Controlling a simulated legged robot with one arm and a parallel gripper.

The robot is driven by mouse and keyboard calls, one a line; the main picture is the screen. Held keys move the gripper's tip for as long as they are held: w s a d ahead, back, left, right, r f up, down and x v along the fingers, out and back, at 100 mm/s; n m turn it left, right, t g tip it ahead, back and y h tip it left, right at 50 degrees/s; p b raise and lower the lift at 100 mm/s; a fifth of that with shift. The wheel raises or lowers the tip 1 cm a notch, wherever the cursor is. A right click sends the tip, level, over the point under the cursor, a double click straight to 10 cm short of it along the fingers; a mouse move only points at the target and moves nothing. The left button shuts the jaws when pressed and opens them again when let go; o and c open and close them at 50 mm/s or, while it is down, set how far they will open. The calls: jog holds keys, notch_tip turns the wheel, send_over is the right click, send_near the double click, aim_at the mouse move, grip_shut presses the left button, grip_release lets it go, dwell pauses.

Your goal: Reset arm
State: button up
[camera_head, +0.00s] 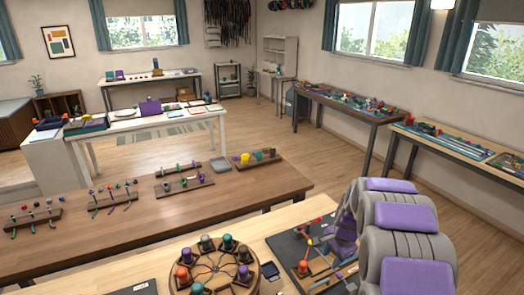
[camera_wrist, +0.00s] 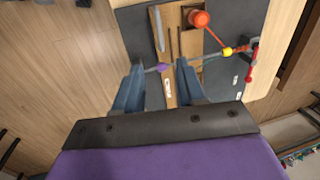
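My gripper (camera_wrist: 160,70) is open in the wrist view, with its two blue-grey fingers apart and nothing held between them. It hangs over a dark mat (camera_wrist: 134,30) with a wooden piece (camera_wrist: 172,44) on it. A purple bead (camera_wrist: 162,67) on a thin cord shows between the fingertips; I cannot tell how far below it lies. An orange bobbin (camera_wrist: 199,18), a yellow bead (camera_wrist: 228,51) and a red part (camera_wrist: 252,62) are beyond the fingers to the right. In the head view my purple and grey arm reaches over the dark mat (camera_head: 287,247), hiding its right part.
A round wooden braiding disc (camera_head: 180,278) with several coloured bobbins stands left of the mat. A brown table (camera_head: 120,240) behind holds several wooden racks, including one rack (camera_head: 184,183). A bench (camera_head: 352,112) stands along the right wall. Open floor (camera_head: 300,155) lies between.

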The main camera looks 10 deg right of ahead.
jog(key=s+a+r+n+g+b, duration=0.1)
jog(key=s+a+r+n, duration=0.4)
jog(key=s, duration=0.5)
jog(key=s+a+r+n+g, duration=0.1)
jog(key=s+a+r+n, duration=0.1)
jog(key=s+a+r, duration=0.6)
jog(key=s+a+n+g+b, duration=0.1)
jog(key=s+n, duration=0.5)
jog(key=s, duration=1.6)
jog(key=shift+a+f+n+g+h, duration=0.35)
jog(key=shift+a+n+g+h, duration=0.05)
jog(key=shift+a, duration=0.35)
